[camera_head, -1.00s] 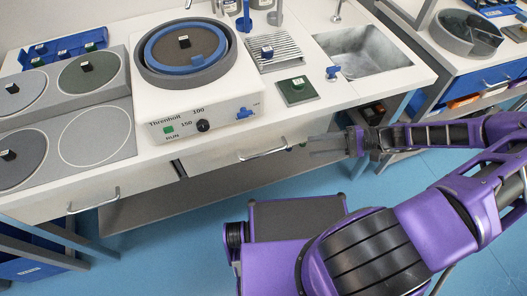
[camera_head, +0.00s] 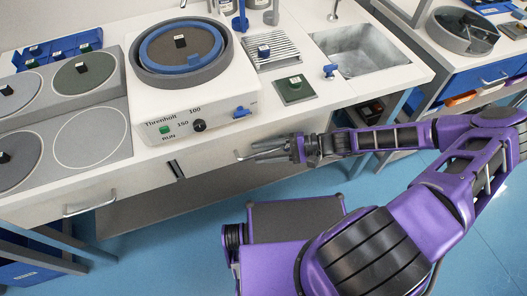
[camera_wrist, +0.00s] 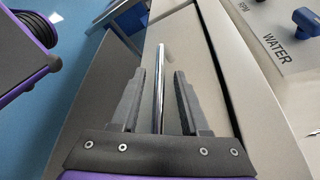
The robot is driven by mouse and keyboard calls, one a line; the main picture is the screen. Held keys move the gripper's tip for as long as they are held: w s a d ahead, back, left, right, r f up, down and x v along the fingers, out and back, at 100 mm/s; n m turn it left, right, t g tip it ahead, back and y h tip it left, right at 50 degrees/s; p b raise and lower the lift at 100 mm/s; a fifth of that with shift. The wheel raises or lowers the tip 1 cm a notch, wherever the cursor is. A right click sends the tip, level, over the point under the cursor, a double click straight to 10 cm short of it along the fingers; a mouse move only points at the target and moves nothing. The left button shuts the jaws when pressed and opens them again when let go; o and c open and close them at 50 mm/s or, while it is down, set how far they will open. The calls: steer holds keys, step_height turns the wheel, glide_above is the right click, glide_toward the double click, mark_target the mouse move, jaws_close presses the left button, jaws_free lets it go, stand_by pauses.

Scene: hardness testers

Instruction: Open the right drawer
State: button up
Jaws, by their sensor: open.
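The right drawer (camera_head: 213,160) is a pale front under the bench top, below the machine, and looks shut. Its metal bar handle (camera_head: 240,155) shows only at its left end in the head view; my gripper covers the rest. In the wrist view the handle (camera_wrist: 160,75) runs lengthwise between my two fingers. My gripper (camera_head: 268,149) is open, with one finger on each side of the bar and a gap visible on both sides. The left drawer (camera_head: 60,203) also looks shut, with its own bar handle (camera_head: 90,206).
A round grinding machine (camera_head: 196,115) with a dial stands on the bench above the drawer. A sink (camera_head: 362,50) is at the right. A grey shelf (camera_head: 200,198) lies below the drawers. Blue floor (camera_head: 180,235) is open in front.

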steer(key=shift+c, duration=0.2)
jaws_close()
stand_by(1.2)
